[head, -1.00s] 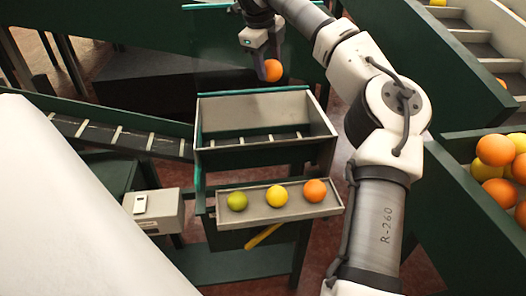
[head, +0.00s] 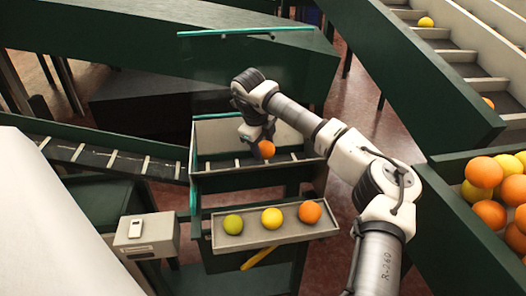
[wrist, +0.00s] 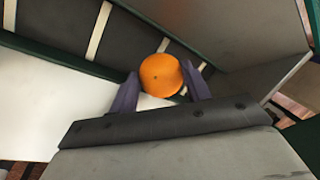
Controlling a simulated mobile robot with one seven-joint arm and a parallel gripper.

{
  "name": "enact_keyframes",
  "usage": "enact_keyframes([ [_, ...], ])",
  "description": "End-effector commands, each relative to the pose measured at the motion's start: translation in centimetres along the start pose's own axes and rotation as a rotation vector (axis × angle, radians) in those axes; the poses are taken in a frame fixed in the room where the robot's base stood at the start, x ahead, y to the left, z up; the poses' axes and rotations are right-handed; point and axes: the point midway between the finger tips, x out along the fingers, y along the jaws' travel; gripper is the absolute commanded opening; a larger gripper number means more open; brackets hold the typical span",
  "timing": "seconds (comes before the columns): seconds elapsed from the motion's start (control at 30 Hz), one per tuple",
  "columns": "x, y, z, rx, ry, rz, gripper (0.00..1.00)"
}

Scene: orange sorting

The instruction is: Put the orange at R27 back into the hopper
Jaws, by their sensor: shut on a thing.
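My gripper (head: 262,146) is shut on an orange (head: 267,149). In the head view it holds the orange over a grey open-topped box (head: 228,182) with a slatted belt at its bottom. In the wrist view the orange (wrist: 161,75) sits between the two dark fingers (wrist: 160,92), with the belt and the box's grey walls behind it. I cannot tell how far the orange is above the belt. No R27 label is readable, and I cannot tell which container is the hopper.
A tray (head: 276,238) in front of the box holds a green, a yellow and an orange fruit. A bin (head: 455,208) full of fruit stands at the right. A slatted conveyor (head: 110,160) runs at the left. A small grey box (head: 146,236) stands left of the tray.

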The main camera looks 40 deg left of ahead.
Motion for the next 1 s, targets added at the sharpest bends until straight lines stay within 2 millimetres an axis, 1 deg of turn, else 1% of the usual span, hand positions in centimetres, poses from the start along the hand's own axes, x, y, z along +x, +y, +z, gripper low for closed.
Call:
enact_keyframes([
  [0.1,1.8,0.6,0.0,-0.001,0.001,0.004,0.24],
  [0.2,2.8,0.8,-0.1,0.0,0.001,0.002,0.24],
  [0.53,3.2,0.9,0.0,0.0,0.001,0.0,0.24],
  [0.57,3.1,0.9,0.0,0.0,0.001,0.0,0.52],
  [0.7,3.1,0.9,0.0,0.0,0.001,0.0,0.69],
  [1.0,2.9,0.8,0.0,0.0,0.001,0.0,0.69],
])
